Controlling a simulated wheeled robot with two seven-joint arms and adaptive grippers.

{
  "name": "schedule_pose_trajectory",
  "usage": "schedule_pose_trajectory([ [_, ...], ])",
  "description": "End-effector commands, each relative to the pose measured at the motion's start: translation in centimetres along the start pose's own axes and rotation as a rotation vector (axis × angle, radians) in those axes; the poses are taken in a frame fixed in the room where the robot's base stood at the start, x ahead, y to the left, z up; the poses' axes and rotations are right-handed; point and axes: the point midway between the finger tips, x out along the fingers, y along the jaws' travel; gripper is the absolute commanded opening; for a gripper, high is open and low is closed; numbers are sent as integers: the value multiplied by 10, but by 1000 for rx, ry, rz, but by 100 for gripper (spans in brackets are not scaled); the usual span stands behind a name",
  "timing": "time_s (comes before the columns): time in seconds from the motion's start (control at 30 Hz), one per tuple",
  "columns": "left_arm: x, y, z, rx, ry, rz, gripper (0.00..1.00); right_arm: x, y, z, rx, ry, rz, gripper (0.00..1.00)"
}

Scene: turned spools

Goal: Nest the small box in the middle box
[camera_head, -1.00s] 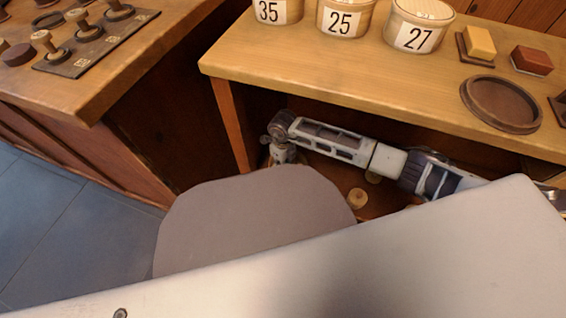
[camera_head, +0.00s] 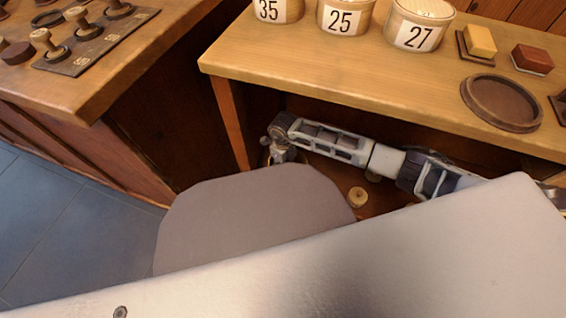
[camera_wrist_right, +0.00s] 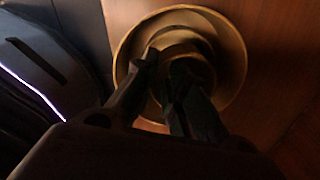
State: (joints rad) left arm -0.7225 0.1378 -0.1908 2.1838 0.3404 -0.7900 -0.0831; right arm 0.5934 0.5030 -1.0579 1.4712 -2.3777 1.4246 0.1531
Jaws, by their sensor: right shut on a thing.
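Three round light-wood boxes stand in a row at the back of the table: box 35 (camera_head: 278,10), box 25 (camera_head: 343,19) and box 27 (camera_head: 415,34). Their tops are cut off or only partly seen, and I cannot tell which is small or middle. In the right wrist view my right gripper (camera_wrist_right: 168,60) is shut on a round tan piece (camera_wrist_right: 184,38). A wider round tan rim (camera_wrist_right: 238,62) surrounds it; the picture is too dark to tell whether they are one thing. My left gripper is not in view.
My arm reaches leftward under the wooden table (camera_head: 300,62), near its leg. A round brown tray (camera_head: 501,100), yellow block (camera_head: 480,41) and red-brown block (camera_head: 533,57) sit on the right. Stamps stand on the left counter (camera_head: 95,95).

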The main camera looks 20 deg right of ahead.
Motion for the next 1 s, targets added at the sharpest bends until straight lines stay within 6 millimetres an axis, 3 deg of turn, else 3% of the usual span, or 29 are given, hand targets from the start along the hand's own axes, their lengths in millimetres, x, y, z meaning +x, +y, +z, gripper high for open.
schedule_pose_trajectory([
  [1.0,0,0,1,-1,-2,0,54,7,0,0,1,-1,0,0],
])
